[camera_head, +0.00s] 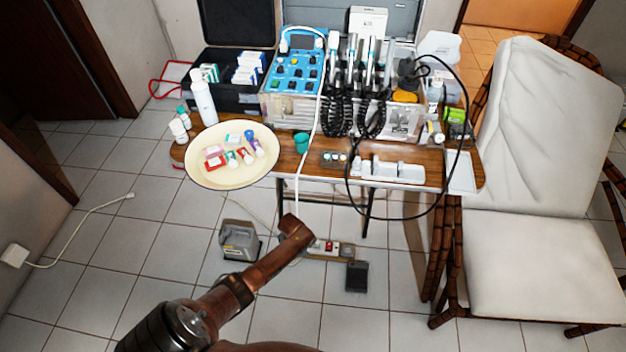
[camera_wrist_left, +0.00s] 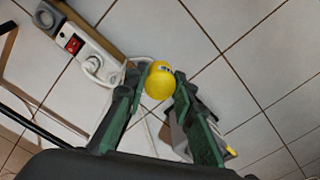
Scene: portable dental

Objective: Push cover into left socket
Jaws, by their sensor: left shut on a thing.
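In the left wrist view my left gripper (camera_wrist_left: 163,78) is shut on a round yellow thing, seemingly the cover (camera_wrist_left: 158,86), held between its green-sided fingers. The power strip (camera_wrist_left: 92,58) lies on the floor to the upper left, apart from the cover. It has a round grey socket (camera_wrist_left: 45,17) at one end, a red switch (camera_wrist_left: 73,44) and a white plug or cable. In the head view the power strip (camera_head: 340,249) lies under the table's front edge, its left part beside my arm. My left gripper and the cover cannot be made out there. My right gripper is not in view.
A grey box (camera_head: 240,241) stands left of the strip and a dark block (camera_head: 357,277) right of it. The wooden table (camera_head: 325,170) holds dental equipment and a cream tray (camera_head: 203,173). A white-cushioned chair (camera_head: 540,255) stands at right.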

